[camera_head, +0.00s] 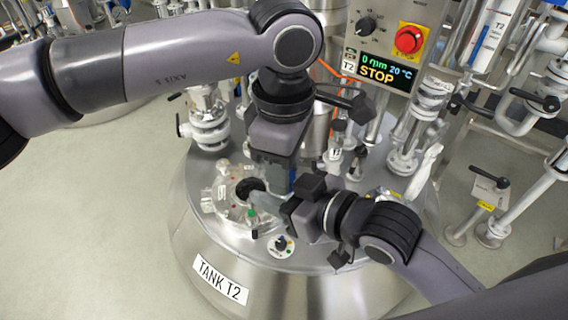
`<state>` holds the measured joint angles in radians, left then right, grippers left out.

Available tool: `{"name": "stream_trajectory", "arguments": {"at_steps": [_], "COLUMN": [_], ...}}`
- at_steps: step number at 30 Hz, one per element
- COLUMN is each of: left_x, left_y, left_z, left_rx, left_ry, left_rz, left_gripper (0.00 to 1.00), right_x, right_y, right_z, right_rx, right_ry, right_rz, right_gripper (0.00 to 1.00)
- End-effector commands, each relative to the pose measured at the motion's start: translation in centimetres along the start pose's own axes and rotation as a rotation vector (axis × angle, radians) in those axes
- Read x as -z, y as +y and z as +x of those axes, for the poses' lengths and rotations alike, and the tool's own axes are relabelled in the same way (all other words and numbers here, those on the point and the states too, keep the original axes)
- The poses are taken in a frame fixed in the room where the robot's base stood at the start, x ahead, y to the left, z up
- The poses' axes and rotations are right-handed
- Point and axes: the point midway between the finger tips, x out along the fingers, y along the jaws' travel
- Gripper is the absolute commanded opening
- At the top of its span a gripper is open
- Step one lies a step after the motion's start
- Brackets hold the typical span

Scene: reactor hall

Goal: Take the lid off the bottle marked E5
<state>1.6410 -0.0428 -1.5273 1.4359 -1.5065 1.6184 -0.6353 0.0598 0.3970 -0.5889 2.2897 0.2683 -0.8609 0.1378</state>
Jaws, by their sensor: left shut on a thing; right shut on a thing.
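My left gripper (281,178) comes down from above over the lid of the tank marked T2. My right gripper (280,208) reaches in from the right, close beside and below it. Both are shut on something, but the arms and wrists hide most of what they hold. A pale grey piece (266,202) shows at the tips of the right gripper; I cannot tell whether it is a finger or part of a bottle. A dark round piece (249,187) lies just left of both grippers. I can read no E5 mark, and cannot make out the bottle or its lid for certain.
The steel tank (330,285) has a TANK T2 label (220,279) in front. Valves and fittings (208,125) crowd its top, with a small knob (281,244) near the front rim. A control box with a red button (408,39) stands behind. Open floor (95,220) lies at left.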

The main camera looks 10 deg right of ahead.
Motion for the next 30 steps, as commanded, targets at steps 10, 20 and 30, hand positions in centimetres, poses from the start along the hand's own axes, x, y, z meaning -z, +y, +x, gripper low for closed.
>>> {"name": "stream_trajectory", "arguments": {"at_steps": [10, 20, 30], "left_x": [0.0, 0.0, 0.0], "left_y": [0.0, 0.1, 0.0], "left_z": [0.0, -1.1, -4.5], "left_rx": [0.001, -0.001, 0.000], "left_ry": [0.001, -0.001, 0.000], "left_rz": [0.002, 0.002, 0.003], "left_gripper": [0.61, 0.61, 0.61], "right_x": [0.0, 0.0, 0.0], "right_y": [0.1, 0.0, 0.0], "right_z": [0.0, 0.0, 0.0], "right_rx": [-0.001, -0.001, 0.000], "right_ry": [-0.001, 0.000, 0.000], "right_rz": [0.000, 0.000, 0.000], "right_gripper": [0.00, 0.00, 0.00]}}
